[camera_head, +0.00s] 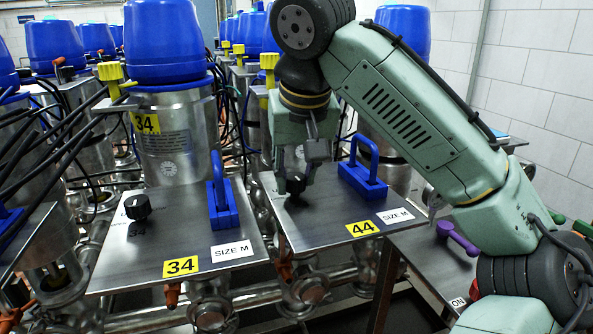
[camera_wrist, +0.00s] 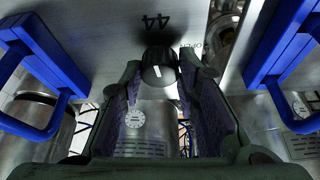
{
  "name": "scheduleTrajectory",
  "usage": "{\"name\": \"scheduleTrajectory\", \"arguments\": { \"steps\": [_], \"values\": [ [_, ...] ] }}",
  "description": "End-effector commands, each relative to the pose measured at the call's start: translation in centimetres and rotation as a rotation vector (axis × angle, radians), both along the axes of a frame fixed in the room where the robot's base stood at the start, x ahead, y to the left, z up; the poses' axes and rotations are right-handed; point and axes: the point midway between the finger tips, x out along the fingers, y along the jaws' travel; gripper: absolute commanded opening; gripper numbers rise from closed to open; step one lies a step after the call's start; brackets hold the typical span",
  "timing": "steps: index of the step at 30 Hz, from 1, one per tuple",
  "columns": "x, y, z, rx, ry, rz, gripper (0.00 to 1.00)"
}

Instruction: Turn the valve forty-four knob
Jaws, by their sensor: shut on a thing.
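The valve forty-four plate (camera_head: 330,218) is a grey metal panel with a yellow 44 label (camera_head: 362,228) and a SIZE M sticker. Its black knob (camera_wrist: 158,68) shows in the wrist view with a white pointer mark, between my fingers. My gripper is shut on the knob, with one finger on either side. The 44 marking also shows upside down in the wrist view (camera_wrist: 154,22).
A blue handle (camera_head: 364,178) stands on the 44 plate right of my gripper. The neighbouring 34 plate (camera_head: 165,245) at left has its own black knob (camera_head: 138,206) and blue handle (camera_head: 221,200). Blue-capped valves and black cables crowd behind. A purple lever (camera_head: 457,238) sits at right.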

Motion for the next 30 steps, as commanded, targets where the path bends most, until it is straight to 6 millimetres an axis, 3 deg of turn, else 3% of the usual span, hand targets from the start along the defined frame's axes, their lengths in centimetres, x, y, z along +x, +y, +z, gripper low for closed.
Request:
{"name": "scheduleTrajectory", "arguments": {
  "steps": [9,24,25,30],
  "values": [
    [0.00,0.05,0.05,0.000,-0.001,-0.103,0.01],
    [0.01,0.05,0.04,0.000,-0.001,-0.118,0.01],
    [0.01,0.05,0.04,0.000,-0.001,-0.118,0.31],
    [0.00,0.06,0.03,0.000,0.000,-0.117,0.42]
  ]
}}
